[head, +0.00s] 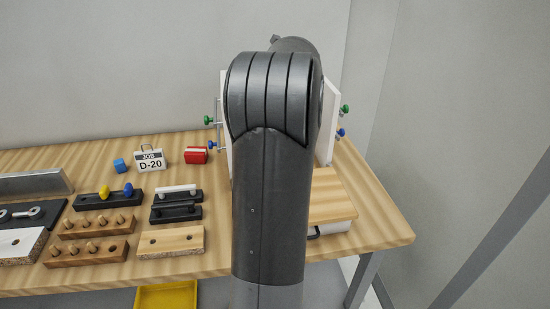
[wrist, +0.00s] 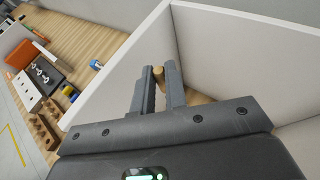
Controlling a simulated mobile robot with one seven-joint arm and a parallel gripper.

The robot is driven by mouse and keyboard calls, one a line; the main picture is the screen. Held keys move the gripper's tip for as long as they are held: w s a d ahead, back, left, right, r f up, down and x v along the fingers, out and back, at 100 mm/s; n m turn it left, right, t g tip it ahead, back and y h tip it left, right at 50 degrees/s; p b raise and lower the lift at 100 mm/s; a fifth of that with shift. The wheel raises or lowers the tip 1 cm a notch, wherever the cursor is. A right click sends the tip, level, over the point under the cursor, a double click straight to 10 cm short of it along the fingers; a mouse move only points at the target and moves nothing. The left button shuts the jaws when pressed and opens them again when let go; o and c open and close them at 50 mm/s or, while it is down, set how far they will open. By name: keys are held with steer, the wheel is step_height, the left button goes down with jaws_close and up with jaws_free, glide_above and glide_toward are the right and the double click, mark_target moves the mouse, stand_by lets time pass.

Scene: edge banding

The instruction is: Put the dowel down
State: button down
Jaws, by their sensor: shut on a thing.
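In the wrist view my gripper (wrist: 160,76) is shut on a light wooden dowel (wrist: 158,74), whose rounded end shows between the fingertips. The fingers reach into a white-walled box (wrist: 215,45), with white panels on both sides and a wood-coloured floor below. I cannot tell whether the dowel touches the floor or a panel. In the head view my arm hides the gripper, the dowel and most of the box; only its white side panel (head: 328,125) and edges show.
A yellow bin (head: 166,297) sits below.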

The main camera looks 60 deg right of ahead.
step_height(320, 180, down, 27)
steer(key=shift+r, duration=0.2)
steer(key=shift+f, duration=0.15)
steer(key=c, duration=1.7)
jaws_free()
steer(key=shift+c, duration=0.2)
steer(key=shift+r, duration=0.2)
steer(key=v, duration=0.7)
steer(key=shift+s, duration=0.3)
